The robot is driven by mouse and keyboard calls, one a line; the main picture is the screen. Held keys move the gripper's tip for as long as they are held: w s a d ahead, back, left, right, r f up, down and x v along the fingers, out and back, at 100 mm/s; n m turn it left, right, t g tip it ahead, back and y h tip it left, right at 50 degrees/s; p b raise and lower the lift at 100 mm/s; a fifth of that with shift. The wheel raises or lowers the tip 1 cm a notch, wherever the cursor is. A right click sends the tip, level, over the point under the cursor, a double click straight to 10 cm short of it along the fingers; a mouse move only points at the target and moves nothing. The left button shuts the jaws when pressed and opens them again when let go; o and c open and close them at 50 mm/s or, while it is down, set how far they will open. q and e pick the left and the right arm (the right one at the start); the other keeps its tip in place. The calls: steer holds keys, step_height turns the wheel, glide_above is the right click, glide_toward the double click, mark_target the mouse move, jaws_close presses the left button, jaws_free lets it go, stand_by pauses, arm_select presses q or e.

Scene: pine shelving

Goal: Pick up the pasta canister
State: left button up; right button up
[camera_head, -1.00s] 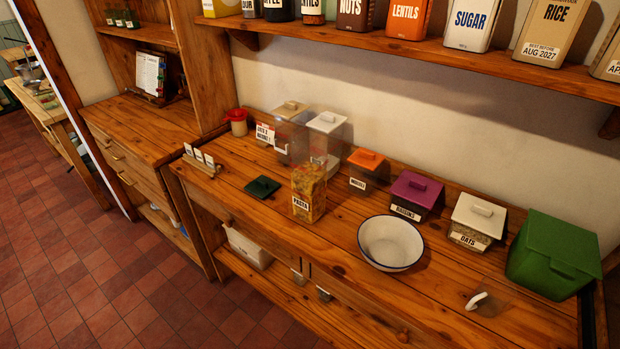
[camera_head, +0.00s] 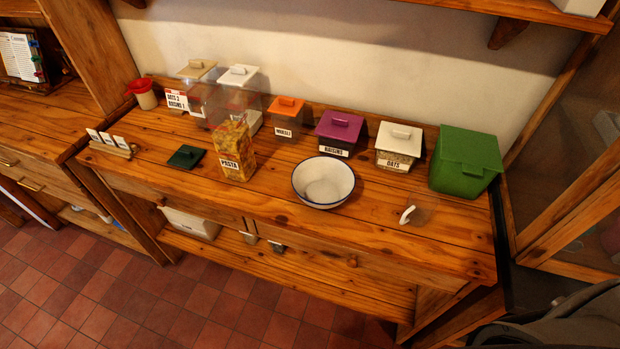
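The pasta canister (camera_head: 234,152) is a clear upright box full of yellow-orange pasta with a "PASTA" label. It stands without a lid on the wooden counter, left of the white bowl. A dark green lid (camera_head: 186,157) lies flat on the counter just left of it. Neither of my grippers shows in the head view.
A white bowl (camera_head: 323,182) is right of the canister. Behind are clear canisters (camera_head: 238,94), a muesli box (camera_head: 284,119), a raisins box (camera_head: 338,133), an oats box (camera_head: 398,147) and a green bin (camera_head: 464,162). A scoop (camera_head: 409,213) lies at front right. The counter's front middle is clear.

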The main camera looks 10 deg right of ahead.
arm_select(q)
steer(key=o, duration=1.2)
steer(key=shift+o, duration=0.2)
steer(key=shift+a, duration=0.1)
